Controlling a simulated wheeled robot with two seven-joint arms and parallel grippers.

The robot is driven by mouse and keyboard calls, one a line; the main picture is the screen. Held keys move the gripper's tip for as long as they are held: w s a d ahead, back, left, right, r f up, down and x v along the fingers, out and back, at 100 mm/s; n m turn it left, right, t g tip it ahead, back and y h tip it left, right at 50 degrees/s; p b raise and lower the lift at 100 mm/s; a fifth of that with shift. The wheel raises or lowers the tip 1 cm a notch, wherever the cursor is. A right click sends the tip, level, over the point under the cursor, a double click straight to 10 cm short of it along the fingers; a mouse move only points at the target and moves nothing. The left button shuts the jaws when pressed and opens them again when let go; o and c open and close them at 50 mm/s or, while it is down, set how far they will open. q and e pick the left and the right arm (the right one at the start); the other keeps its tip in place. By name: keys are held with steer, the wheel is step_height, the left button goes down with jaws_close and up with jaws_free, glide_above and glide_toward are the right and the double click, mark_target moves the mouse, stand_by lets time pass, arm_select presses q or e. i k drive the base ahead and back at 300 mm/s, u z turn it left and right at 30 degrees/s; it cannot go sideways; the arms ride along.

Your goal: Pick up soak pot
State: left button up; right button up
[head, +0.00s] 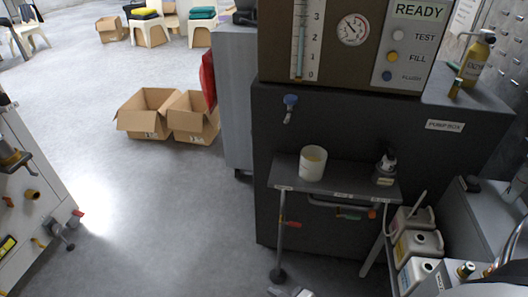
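A white cylindrical pot (312,168), which looks like the soak pot, stands upright on the small dark shelf (345,184) at the front of the dark machine. Its open top shows something yellowish inside. Nothing is touching it.
A small dark bottle (386,167) stands at the shelf's right end. A blue-handled tap (290,104) sticks out above the pot. Several labelled jugs (416,243) stand lower right. Open cardboard boxes (150,112) lie on the floor behind.

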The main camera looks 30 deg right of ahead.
mark_target(312, 158)
steer(key=z, duration=0.25)
steer(key=i, duration=0.9)
steer(key=z, duration=0.9)
steer(key=i, duration=0.2)
steer(key=z, duration=0.25)
